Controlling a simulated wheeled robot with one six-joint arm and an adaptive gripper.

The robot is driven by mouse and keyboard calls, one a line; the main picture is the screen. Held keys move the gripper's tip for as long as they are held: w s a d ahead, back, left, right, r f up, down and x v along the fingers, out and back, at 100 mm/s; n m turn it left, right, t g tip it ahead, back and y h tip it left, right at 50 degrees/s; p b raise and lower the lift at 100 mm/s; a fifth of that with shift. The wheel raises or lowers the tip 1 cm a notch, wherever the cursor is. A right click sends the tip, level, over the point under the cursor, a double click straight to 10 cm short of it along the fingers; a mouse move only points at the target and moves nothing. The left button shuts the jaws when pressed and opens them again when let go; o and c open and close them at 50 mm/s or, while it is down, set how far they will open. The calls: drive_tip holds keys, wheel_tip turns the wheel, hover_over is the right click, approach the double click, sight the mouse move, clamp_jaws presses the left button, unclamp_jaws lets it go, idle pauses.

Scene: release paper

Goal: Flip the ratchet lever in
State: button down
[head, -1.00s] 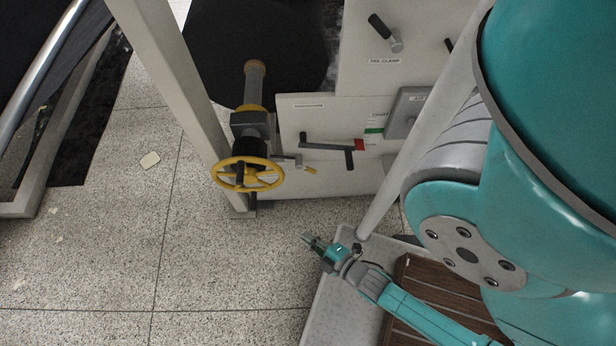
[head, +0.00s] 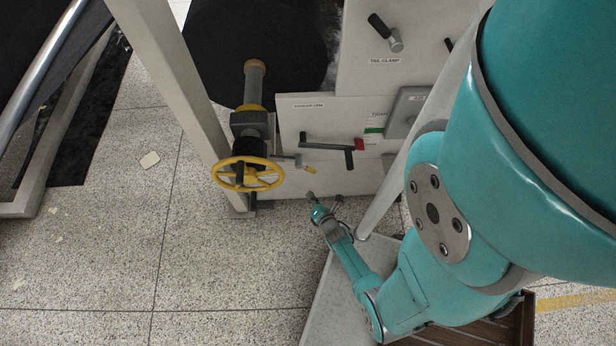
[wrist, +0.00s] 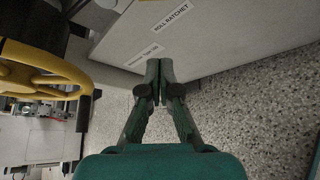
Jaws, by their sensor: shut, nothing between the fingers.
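A small grey lever with a yellow tip (head: 307,168) sticks out to the right beside the yellow handwheel (head: 247,174) on the machine's front; I take it to be the ratchet lever. I cannot make it out in the wrist view. My gripper (head: 325,198) is below and slightly right of this lever in the head view, apart from it. In the wrist view my gripper (wrist: 159,68) is shut and empty, its fingertips together in front of a pale panel. A "ROLL RATCHET" label (wrist: 170,17) is just beyond the fingertips.
A black crank lever (head: 328,146) with a red block beside it is on the panel above. The handwheel also shows at left in the wrist view (wrist: 45,75). A pale upright post (head: 180,100) stands left. Open speckled floor (head: 230,270) lies below left.

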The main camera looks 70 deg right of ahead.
drive_tip(key=w+d, duration=0.4)
drive_tip(key=d, duration=0.4)
drive_tip(key=shift+w+d+f, duration=0.15)
drive_tip(key=shift+w+f, duration=0.05)
drive_tip(key=shift+f, duration=0.2)
idle(1.1)
